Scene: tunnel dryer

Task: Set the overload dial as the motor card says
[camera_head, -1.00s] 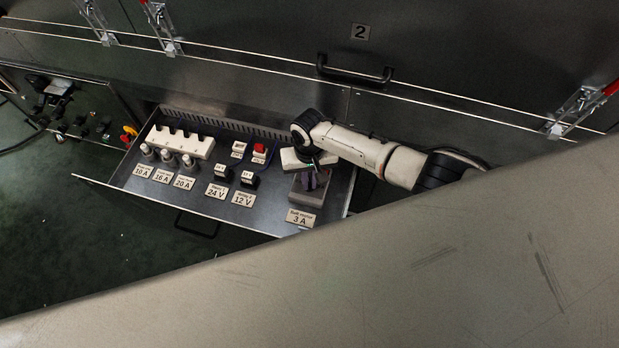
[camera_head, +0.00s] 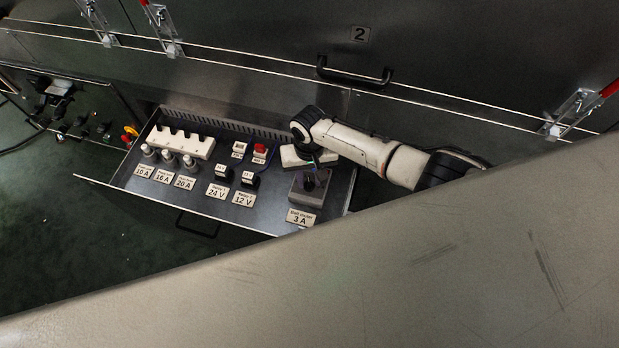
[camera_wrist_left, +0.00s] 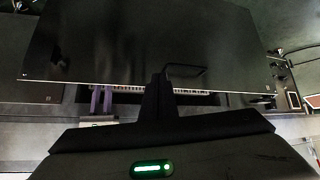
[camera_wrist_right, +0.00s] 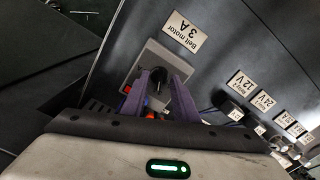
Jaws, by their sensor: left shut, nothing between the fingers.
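The motor card (camera_head: 301,217) reads "Belt motor 3 A" and lies at the drawer's right front; it is also in the right wrist view (camera_wrist_right: 184,32). Behind it is a grey overload box (camera_head: 322,198) with a black dial (camera_head: 310,182) on top. In the right wrist view the dial (camera_wrist_right: 158,90) shows between the purple fingers of my right gripper (camera_wrist_right: 158,76); its scale cannot be read. The right gripper is open, and in the head view it is just behind the dial; contact cannot be told. My left gripper (camera_wrist_left: 160,78) is shut and empty, away from the drawer.
The open drawer (camera_head: 128,184) also holds a white holder block (camera_head: 178,142), several fuses with ampere labels, relays with 24 V and 12 V cards, and a red button (camera_head: 260,148). A door handle (camera_head: 354,76) is behind.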

